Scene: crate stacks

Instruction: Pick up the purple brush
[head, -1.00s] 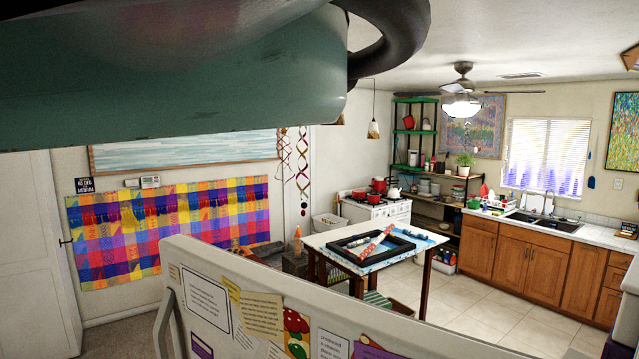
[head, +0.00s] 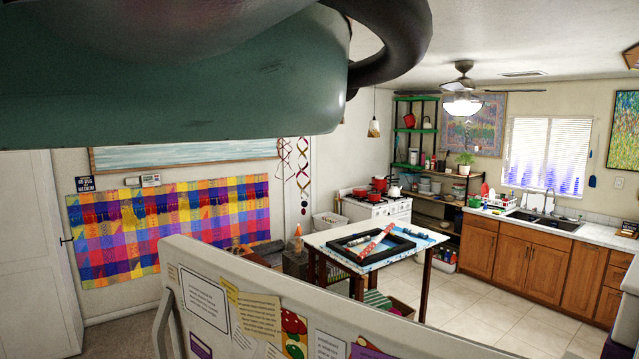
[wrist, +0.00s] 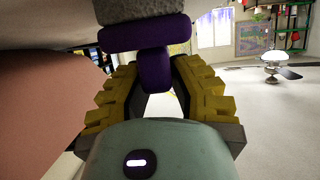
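The purple brush (wrist: 153,65) shows in the wrist view as a purple crossbar with a stem, and a grey, rough bristle part lies above the crossbar. My gripper (wrist: 156,80) has yellow ridged fingers with dark inner pads, one on each side of the stem. The pads close in on the stem and appear to touch it, so the gripper looks shut on the brush. In the head view, my teal arm part fills the top left; the gripper and brush are not seen there.
A large salmon-coloured surface (wrist: 45,110) is close to the left of my gripper in the wrist view. In the head view, a pale panel with pinned papers (head: 330,325) stands in front. A table (head: 320,240) with a black tray (head: 412,248) is beyond; tiled floor (head: 480,305) is free.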

